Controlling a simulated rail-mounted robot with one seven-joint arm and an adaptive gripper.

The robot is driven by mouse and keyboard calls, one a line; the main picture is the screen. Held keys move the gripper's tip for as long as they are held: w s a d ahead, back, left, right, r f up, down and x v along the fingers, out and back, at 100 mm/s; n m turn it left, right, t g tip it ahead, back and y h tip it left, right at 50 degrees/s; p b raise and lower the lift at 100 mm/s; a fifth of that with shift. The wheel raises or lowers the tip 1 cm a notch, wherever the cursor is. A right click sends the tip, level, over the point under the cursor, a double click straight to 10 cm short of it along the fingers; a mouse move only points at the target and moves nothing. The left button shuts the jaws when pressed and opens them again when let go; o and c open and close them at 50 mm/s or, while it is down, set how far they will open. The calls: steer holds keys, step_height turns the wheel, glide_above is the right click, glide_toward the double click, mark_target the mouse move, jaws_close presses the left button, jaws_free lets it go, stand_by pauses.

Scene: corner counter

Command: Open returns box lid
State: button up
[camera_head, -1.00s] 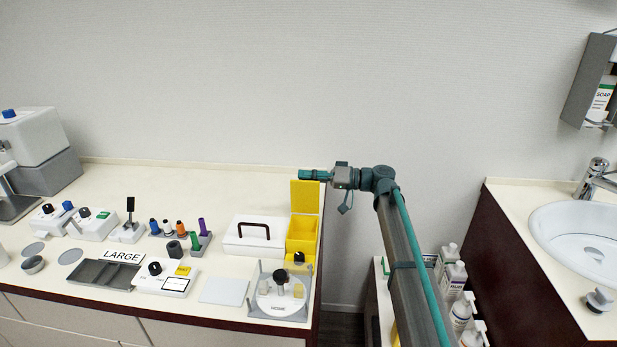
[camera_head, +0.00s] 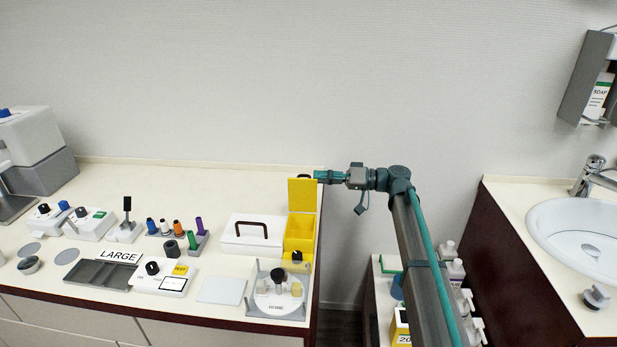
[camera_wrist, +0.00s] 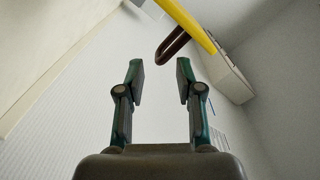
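The yellow box (camera_head: 299,235) stands at the right end of the counter. Its yellow lid (camera_head: 302,195) is upright at the back, so the box is open. My gripper (camera_head: 317,175) is at the lid's upper right corner, pointing left; I cannot tell in the head view whether it touches the lid. In the wrist view my gripper (camera_wrist: 160,75) has its fingers apart with nothing between them. A yellow edge (camera_wrist: 190,22) shows beyond the fingertips, apart from them.
A white box (camera_head: 248,240) with a dark handle (camera_head: 252,227) is left of the yellow box. A round white device in a clear guard (camera_head: 278,293) stands in front. A lower cart with bottles (camera_head: 455,272) and a sink (camera_head: 580,235) are to the right.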

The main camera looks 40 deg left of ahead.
steer(key=v, duration=0.7)
steer(key=shift+r, duration=0.1)
